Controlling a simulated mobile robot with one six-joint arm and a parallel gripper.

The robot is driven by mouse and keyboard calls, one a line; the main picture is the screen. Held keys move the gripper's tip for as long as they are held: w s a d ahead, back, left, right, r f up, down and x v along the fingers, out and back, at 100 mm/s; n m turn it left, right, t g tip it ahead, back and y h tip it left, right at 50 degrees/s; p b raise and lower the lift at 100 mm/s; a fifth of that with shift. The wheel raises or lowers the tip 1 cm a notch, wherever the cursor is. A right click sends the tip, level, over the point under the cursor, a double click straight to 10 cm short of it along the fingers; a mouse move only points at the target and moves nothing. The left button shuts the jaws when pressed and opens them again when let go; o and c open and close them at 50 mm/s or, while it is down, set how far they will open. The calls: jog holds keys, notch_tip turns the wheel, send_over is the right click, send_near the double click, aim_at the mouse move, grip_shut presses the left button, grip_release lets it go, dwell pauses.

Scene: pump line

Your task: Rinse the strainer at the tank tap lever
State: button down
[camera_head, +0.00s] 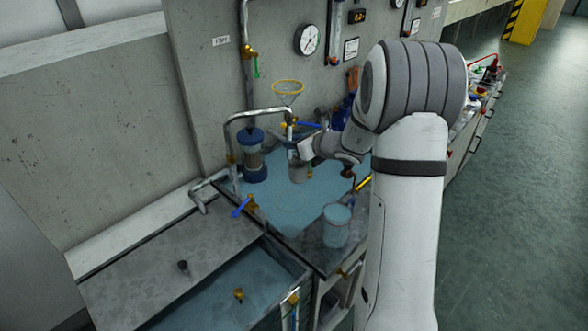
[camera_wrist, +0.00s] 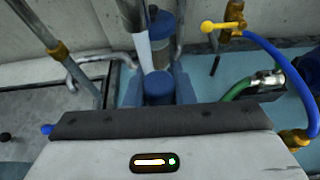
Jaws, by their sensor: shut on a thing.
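My gripper (camera_head: 300,150) is shut on a grey cylinder with a blue top, seemingly the strainer (camera_head: 297,170), held upright over the blue worktop. In the wrist view its round blue top (camera_wrist: 158,84) sits between my fingers (camera_wrist: 158,92). The mouth of a metal gooseneck pipe (camera_head: 255,113) is just above it. A pale streak like running water (camera_wrist: 143,48) comes down from the pipe to the blue top. A yellow tap lever (camera_wrist: 220,26) is right of the pipe in the wrist view. A blue lever (camera_head: 240,208) is at the worktop's front left.
A blue-capped clear filter housing (camera_head: 252,160) stands left of the strainer. A yellow-rimmed funnel (camera_head: 288,87) is on the wall above. A clear beaker (camera_head: 336,226) stands at the front right. A blue hose (camera_wrist: 278,58) lies right in the wrist view. An open water tank (camera_head: 225,295) is in front.

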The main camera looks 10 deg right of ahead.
jog(key=shift+a+b, duration=0.4)
jog(key=shift+a, duration=0.2)
jog(key=shift+s, duration=0.15)
jog(key=s+b, duration=0.2)
jog(key=s, duration=0.5)
jog(key=shift+s+d+b, duration=0.3)
jog(key=shift+s, duration=0.1)
dwell(0.8)
jog(key=s+r+p, duration=0.2)
jog(key=s+r, duration=0.2)
jog(key=s, duration=0.1)
jog(key=shift+d, duration=0.2)
dwell(0.4)
dwell(0.6)
